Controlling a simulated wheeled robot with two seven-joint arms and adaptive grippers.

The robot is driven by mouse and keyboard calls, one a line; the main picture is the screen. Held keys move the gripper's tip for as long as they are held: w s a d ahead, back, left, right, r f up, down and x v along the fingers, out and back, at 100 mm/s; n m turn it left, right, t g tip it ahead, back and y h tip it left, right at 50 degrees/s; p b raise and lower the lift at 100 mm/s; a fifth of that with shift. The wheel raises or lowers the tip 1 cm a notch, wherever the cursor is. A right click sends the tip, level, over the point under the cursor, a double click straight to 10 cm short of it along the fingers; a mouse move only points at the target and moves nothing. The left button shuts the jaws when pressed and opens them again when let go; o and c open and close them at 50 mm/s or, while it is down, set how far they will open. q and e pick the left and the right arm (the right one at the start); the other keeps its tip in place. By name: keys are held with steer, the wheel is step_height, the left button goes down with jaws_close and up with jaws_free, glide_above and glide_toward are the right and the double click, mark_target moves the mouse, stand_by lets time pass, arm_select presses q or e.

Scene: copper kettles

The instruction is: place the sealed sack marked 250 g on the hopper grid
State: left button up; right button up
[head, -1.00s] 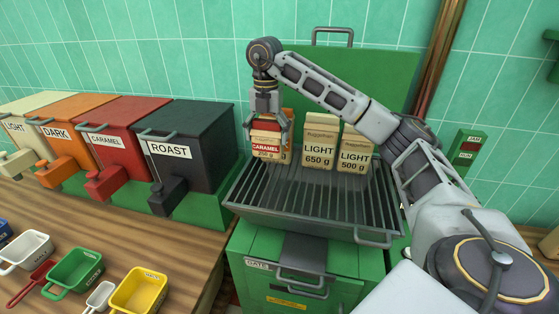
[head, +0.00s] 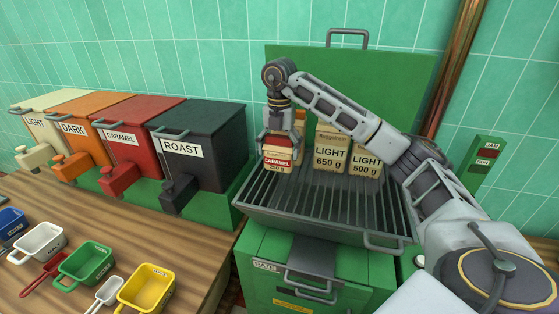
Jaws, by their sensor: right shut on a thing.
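My right gripper (head: 280,142) is shut on a small cream sack with a red band marked CARAMEL (head: 278,161). The weight line under the band is small and partly blurred, but looks like 250 g. The gripper points down and holds the sack upright over the back left part of the dark hopper grid (head: 320,208). I cannot tell whether the sack's base touches the bars. My left gripper is not in view.
Sacks marked LIGHT 650 g (head: 331,152) and LIGHT 500 g (head: 366,163) stand at the grid's back, right of the held sack. The grid's front is clear. Bins, including ROAST (head: 205,148), stand left.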

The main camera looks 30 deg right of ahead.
mark_target(279, 136)
steer(key=shift+f+p, duration=0.3)
steer(key=shift+f, duration=1.75)
steer(key=shift+f, duration=0.1)
steer(key=o, duration=1.1)
steer(key=shift+r+b, duration=0.4)
steer(key=shift+r, duration=1.95)
steer(key=shift+r+p, duration=0.75)
steer(key=shift+r, duration=2.95)
